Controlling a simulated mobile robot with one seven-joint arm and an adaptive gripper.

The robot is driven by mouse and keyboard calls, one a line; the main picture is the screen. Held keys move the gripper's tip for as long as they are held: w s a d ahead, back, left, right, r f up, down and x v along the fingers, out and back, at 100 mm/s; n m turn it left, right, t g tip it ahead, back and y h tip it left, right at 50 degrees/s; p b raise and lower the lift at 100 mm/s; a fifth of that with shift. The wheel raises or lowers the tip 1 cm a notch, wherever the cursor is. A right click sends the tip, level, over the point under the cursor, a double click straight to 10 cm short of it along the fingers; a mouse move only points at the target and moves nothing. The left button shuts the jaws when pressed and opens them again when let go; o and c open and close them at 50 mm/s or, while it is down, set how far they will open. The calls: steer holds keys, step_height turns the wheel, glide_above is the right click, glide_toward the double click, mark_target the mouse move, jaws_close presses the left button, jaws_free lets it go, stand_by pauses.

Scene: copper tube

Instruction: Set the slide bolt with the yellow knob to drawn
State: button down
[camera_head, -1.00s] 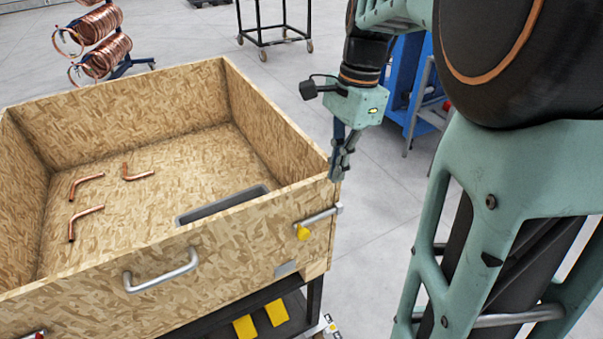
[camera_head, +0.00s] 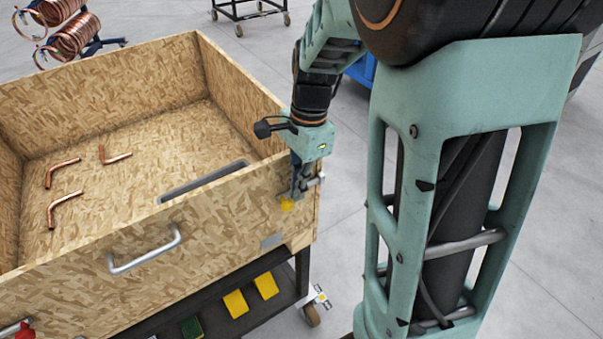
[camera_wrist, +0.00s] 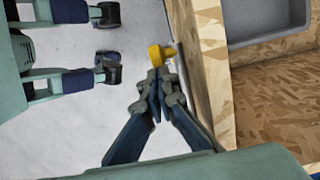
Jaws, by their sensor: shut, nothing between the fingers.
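The yellow knob (camera_head: 287,204) of the slide bolt is on the front face of the wooden crate (camera_head: 215,225), near its right corner. The bolt's metal bar (camera_head: 316,181) shows at the corner, mostly hidden behind my gripper. My gripper (camera_head: 299,194) points down in front of the crate's face, close beside the knob. In the wrist view its fingers (camera_wrist: 158,76) are shut and empty, with the tips right at the knob; whether they touch it I cannot tell.
The crate holds several bent copper tubes (camera_head: 65,208) and has a slot (camera_head: 205,180). A metal handle (camera_head: 145,250) and a red knob (camera_head: 24,330) are on its front. Yellow pieces (camera_head: 236,303) lie on the shelf below. The floor to the right is open.

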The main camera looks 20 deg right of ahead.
steer(key=a, duration=0.1)
steer(key=s+a, duration=0.1)
steer(key=a, duration=0.1)
steer(key=a+p, duration=0.1)
steer(key=shift+s+a, duration=0.25)
stand_by(0.3)
steer(key=d+r+p, duration=0.1)
steer(key=w+d+r+p, duration=0.1)
steer(key=d+r+p, duration=0.1)
steer(key=shift+w+d+r, duration=0.1)
steer(key=shift+d, duration=0.1)
step_height(320, 180, up, 9)
glide_above(290, 201)
steer(key=d, duration=0.2)
steer(key=shift+w+a, duration=0.1)
steer(key=shift+w, duration=0.25)
